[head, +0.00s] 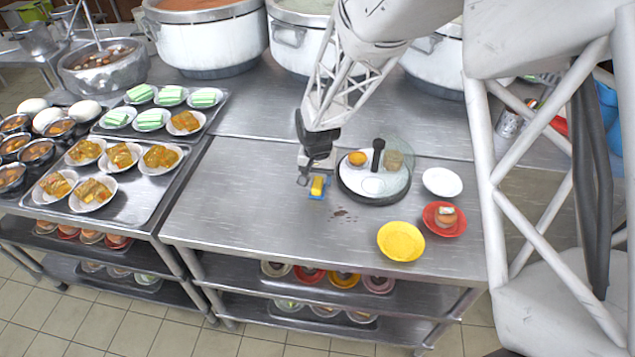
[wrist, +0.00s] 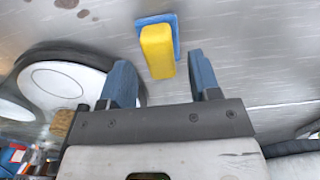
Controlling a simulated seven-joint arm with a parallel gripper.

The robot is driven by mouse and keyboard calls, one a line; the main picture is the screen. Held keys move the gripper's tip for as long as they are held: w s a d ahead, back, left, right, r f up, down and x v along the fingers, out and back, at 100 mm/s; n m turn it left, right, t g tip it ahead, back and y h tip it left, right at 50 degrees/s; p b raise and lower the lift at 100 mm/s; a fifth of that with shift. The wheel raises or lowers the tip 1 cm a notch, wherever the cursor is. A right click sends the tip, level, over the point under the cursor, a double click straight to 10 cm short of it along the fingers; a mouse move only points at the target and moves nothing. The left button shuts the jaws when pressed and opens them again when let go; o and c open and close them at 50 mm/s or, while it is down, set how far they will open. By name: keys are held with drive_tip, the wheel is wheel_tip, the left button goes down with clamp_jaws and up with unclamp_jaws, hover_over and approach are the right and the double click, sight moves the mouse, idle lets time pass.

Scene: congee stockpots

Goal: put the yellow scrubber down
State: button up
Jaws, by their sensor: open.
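The yellow scrubber (head: 318,186) has a yellow grip on a blue base. In the head view it rests on the steel table (head: 240,200), left of the round tray.
A round tray (head: 345,188) with a clear cover stands right of the scrubber. A white dish (head: 442,181), a yellow plate (head: 400,241) and a red plate (head: 430,222) lie farther right. Large stockpots (head: 215,45) stand behind.

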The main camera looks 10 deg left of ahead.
sight(320, 183)
wheel_tip(320, 183, up, 9)
idle(0.5)
drive_tip(key=shift+r, duration=0.1)
idle(0.5)
drive_tip(key=shift+d+r, duration=0.1)
drive_tip(key=s+d+r+t, duration=0.1)
drive_tip(key=s+d+r, duration=0.55)
drive_tip(key=d, duration=0.25)
drive_tip(key=s+d+r, duration=0.6)
drive_tip(key=d+r, duration=0.2)
drive_tip(key=d, duration=0.1)
drive_tip(key=s+d+r, duration=0.1)
drive_tip(key=s+d, duration=0.4)
drive_tip(key=s, duration=0.4)
drive_tip(key=s+d+r+t, duration=0.1)
drive_tip(key=s+d+r, duration=0.1)
drive_tip(key=s+d, duration=0.4)
drive_tip(key=s, duration=0.3)
drive_tip(key=shift+r+t, duration=0.15)
drive_tip(key=shift+t, duration=0.15)
drive_tip(key=shift+o, duration=0.2)
